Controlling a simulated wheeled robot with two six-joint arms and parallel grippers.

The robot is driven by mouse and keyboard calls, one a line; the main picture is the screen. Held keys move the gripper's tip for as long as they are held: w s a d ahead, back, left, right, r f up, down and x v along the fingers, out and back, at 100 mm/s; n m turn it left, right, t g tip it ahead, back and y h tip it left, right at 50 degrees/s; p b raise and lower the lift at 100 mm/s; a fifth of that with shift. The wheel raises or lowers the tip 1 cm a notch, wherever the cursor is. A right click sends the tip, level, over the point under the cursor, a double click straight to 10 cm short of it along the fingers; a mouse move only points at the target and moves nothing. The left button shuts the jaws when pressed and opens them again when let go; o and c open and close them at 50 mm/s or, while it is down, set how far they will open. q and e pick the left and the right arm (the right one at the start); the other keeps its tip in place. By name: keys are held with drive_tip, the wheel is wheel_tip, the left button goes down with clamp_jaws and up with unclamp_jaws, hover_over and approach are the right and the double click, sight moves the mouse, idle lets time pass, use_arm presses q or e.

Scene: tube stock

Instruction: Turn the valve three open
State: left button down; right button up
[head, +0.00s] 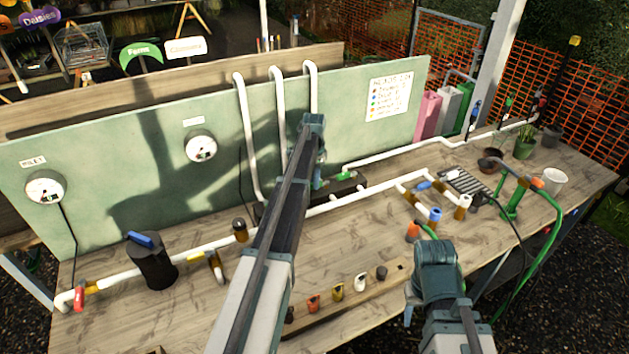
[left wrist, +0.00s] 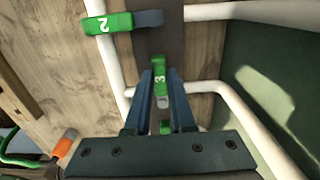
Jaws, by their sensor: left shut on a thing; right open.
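The valve three handle (left wrist: 160,76) is a green lever with a white 3, between my left gripper's two fingers in the left wrist view. It lies along the dark manifold (left wrist: 158,42), crosswise to the white branch pipe (left wrist: 207,88) beside it. My left gripper (left wrist: 160,100) is shut on this handle; in the head view my left gripper (head: 318,181) reaches down at the manifold and mostly hides the handle. The green valve two handle (left wrist: 108,23) lies across the manifold, apart from my fingers. My right gripper (head: 411,300) is open above the front of the bench; its fingertips are partly hidden.
White pipes (head: 248,140) run up the green board (head: 130,190). A rail (head: 340,307) with several coloured pieces lies at the bench front. A black canister (head: 152,265) stands left. A green hand pump (head: 510,198) and a white cup (head: 551,181) stand right.

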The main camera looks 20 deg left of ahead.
idle(0.8)
use_arm(q)
drive_tip(key=n, duration=0.1)
drive_tip(key=d+n, duration=0.1)
drive_tip(key=n, duration=0.1)
drive_tip(key=s+n, duration=0.1)
drive_tip(key=shift+d+n, duration=0.3)
drive_tip(key=shift+d, duration=0.05)
drive_tip(key=shift+w+d+n, duration=0.25)
drive_tip(key=shift+d+n, duration=0.65)
drive_tip(key=shift+n, duration=1.35)
drive_tip(key=shift+w+d+n, duration=0.3)
drive_tip(key=shift+d+n, duration=0.55)
drive_tip(key=shift+n, duration=1.45)
drive_tip(key=shift+w+d+n, duration=0.25)
drive_tip(key=shift+d+n, duration=0.65)
drive_tip(key=shift+n, duration=1.35)
drive_tip(key=c, duration=0.8)
unclamp_jaws()
drive_tip(key=shift+o, duration=0.2)
